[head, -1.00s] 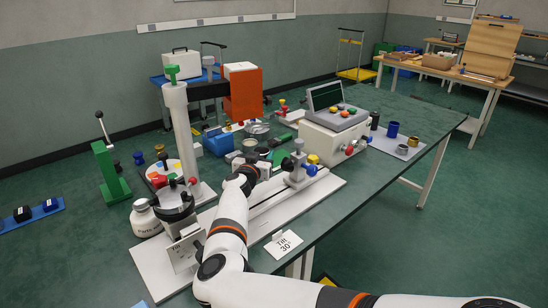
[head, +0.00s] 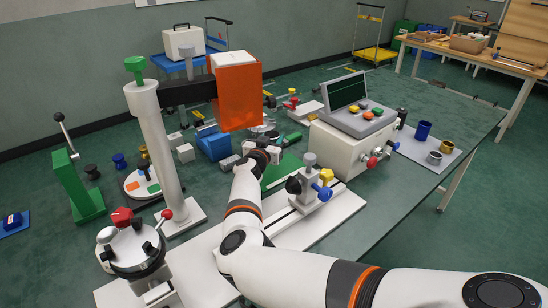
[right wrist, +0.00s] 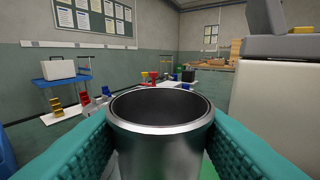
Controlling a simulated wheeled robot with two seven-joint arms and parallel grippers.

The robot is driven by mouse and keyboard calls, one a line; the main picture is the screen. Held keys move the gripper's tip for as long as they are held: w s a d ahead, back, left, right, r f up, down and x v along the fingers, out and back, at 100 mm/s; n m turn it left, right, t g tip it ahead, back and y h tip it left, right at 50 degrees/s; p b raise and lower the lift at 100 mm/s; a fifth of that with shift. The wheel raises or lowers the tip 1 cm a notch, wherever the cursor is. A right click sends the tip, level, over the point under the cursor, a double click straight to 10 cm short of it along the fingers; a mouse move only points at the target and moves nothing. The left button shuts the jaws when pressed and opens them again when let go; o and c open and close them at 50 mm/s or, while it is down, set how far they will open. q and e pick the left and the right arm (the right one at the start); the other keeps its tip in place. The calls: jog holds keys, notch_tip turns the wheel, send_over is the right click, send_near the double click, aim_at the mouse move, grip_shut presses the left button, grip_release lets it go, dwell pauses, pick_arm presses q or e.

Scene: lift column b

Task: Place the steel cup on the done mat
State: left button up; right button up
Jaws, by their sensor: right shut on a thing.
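The steel cup (right wrist: 160,135) fills the middle of the right wrist view, upright, its dark open mouth facing up. My right gripper (head: 264,148) is shut on it; teal finger pads press both sides. In the head view the hand hides most of the cup. A green mat (head: 284,169) lies on the bench just beyond and right of the hand, partly hidden by a clamp post. No label shows, so I cannot tell whether it is the done mat. A pale mat (head: 413,150) with several cups lies at the right. My left gripper is out of view.
A grey control box (head: 336,150) with a screen stands right of the hand. A clamp post (head: 310,180) with blue and yellow knobs stands close by. A white column (head: 160,150) carries an orange panel (head: 238,95) above and behind the hand. Blue block (head: 213,144) sits left of the hand.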

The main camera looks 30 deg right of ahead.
jog(key=shift+f, duration=0.8)
jog(key=shift+d+f, duration=0.1)
jog(key=shift+f, duration=0.2)
notch_tip(320, 180, down, 4)
jog(key=shift+r+b, duration=0.2)
jog(key=shift+b, duration=0.5)
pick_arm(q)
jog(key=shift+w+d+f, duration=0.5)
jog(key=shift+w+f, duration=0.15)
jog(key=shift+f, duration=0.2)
pick_arm(e)
jog(key=o, duration=0.6)
jog(key=shift+f, duration=0.1)
jog(key=o, duration=0.5)
jog(key=shift+c, duration=0.2)
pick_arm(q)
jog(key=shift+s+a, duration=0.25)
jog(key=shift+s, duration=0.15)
